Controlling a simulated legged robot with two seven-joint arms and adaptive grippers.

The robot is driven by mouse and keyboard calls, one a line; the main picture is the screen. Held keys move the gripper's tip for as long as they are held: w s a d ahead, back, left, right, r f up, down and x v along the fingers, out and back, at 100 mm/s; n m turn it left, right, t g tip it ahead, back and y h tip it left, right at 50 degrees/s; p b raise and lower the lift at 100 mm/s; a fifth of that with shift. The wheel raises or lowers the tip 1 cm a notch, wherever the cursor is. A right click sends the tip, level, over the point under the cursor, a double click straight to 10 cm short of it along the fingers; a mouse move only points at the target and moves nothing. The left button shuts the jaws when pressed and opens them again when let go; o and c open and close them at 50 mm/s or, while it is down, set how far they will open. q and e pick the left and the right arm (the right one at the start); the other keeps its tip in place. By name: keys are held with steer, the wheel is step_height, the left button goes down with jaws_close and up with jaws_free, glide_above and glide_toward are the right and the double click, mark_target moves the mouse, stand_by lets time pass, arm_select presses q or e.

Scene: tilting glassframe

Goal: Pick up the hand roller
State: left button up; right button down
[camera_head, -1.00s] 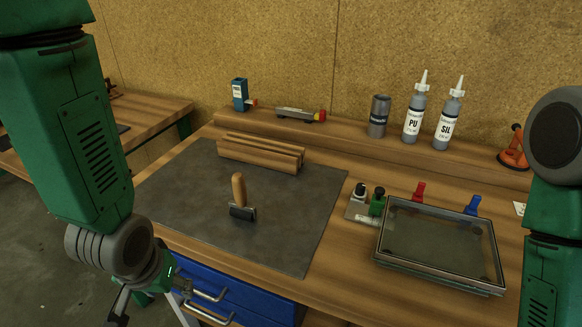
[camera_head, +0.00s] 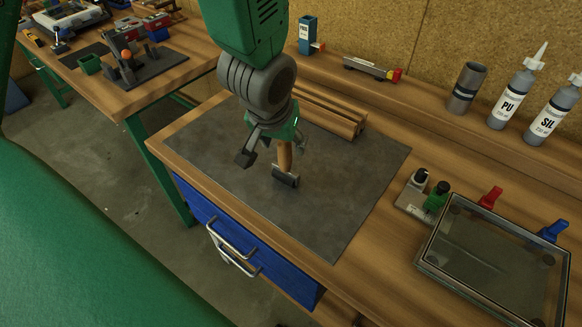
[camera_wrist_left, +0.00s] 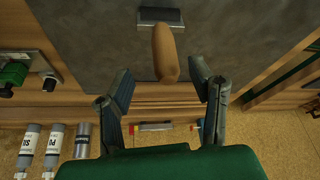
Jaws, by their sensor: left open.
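The hand roller has a wooden handle and a dark roller head (camera_head: 286,178). It stands on the dark grey mat (camera_head: 330,215) with its handle up. My left gripper (camera_head: 272,158) is just above it, and the fingers partly hide the handle's top. In the left wrist view the wooden handle (camera_wrist_left: 165,55) points toward the gripper and lies at the far side of the gap between the open fingers (camera_wrist_left: 164,90). The fingers look apart from the handle. My right gripper is not in view.
A framed glass box (camera_head: 490,262), small clamps and bottles (camera_head: 515,95) stand to the right. The front of the mat is clear. Blue drawers (camera_head: 245,245) are below the bench edge.

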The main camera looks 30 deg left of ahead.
mark_target(284, 149)
arm_select(q)
steer(key=w+f, duration=0.1)
steer(key=a+f, duration=0.1)
steer(key=f, duration=0.1)
steer(key=w+a+f, duration=0.1)
steer(key=f, duration=0.1)
steer(key=shift+w, duration=0.3)
steer(key=shift+d+r, duration=0.1)
steer(key=shift+d, duration=0.25)
steer(key=shift+s+d, duration=0.1)
steer(key=shift+d, duration=0.05)
steer(key=shift+c, duration=0.8)
steer(key=shift+d+r, duration=0.1)
steer(key=shift+d, duration=0.05)
jaws_close()
steer(key=shift+a, duration=0.4)
